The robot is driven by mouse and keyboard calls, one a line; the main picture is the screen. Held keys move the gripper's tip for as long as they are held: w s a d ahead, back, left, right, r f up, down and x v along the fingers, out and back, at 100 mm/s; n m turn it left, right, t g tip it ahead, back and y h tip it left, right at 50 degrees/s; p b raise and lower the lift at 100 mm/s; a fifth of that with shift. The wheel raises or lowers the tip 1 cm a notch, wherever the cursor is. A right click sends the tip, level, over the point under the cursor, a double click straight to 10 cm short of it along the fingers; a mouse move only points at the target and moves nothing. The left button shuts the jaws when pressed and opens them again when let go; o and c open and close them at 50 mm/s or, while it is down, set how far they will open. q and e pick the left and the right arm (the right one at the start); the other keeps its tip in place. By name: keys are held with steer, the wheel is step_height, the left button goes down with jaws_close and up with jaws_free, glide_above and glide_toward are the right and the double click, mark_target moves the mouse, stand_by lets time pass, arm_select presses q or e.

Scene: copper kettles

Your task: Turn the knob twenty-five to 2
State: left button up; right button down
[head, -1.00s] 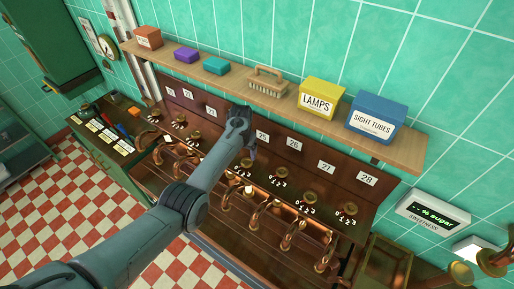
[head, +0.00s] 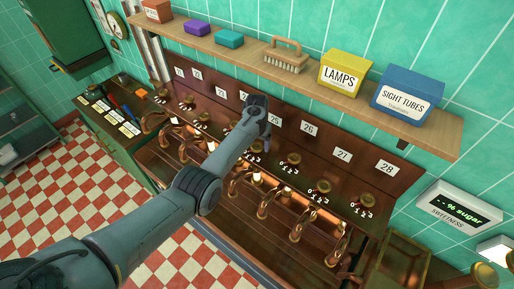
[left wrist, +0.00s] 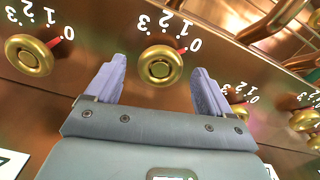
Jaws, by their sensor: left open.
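My left gripper (head: 262,143) is open over the copper panel, just beside the plate marked 25 (head: 274,120). In the head view it covers the knob below that plate. In the left wrist view a round brass knob (left wrist: 160,66) lies ahead of and between the two spread fingers (left wrist: 155,85), apart from them. It appears to be knob twenty-five, though its plate is not readable there. Its red pointer is at the 0 of the 0 to 3 scale. My right gripper is out of view.
Neighbouring brass knobs (left wrist: 28,55) sit close on both sides; knob 26 (head: 292,159) is nearest on the right. Curved copper pipes (head: 268,203) stand out below the panel. A wooden shelf (head: 205,63) with boxes and a brush overhangs above.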

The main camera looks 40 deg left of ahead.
arm_select(q)
steer(key=shift+f, duration=0.3)
steer(key=shift+c, duration=0.2)
steer(key=c, duration=1)
